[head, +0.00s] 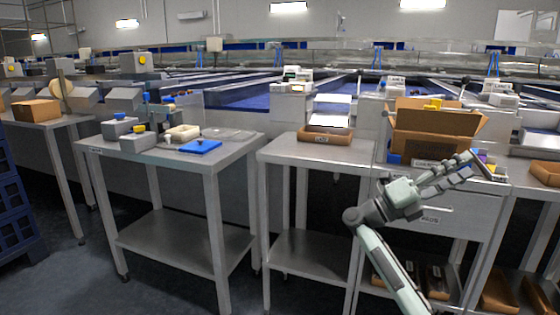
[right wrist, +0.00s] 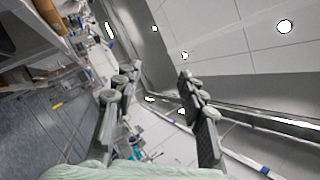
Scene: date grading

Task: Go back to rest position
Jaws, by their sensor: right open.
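My right gripper (head: 480,167) is at the right of the head view, raised on its arm in front of the right-hand workbench. Its two fingers point up and to the right, and nothing is between them. In the right wrist view the two fingers of the right gripper (right wrist: 156,78) stand wide apart, with only the tilted room behind them. An open cardboard box (head: 436,147) stands on the bench behind the gripper. The gripper appears in front of the bench edge; the exact gap is hard to tell. My left gripper is out of view.
A steel table (head: 245,146) at left bears a blue tray (head: 201,147) and small grey devices. A middle table (head: 285,154) holds a brown tray (head: 325,136). Blue crates (head: 12,190) stand at the far left. Conveyors run behind. The floor in front is clear.

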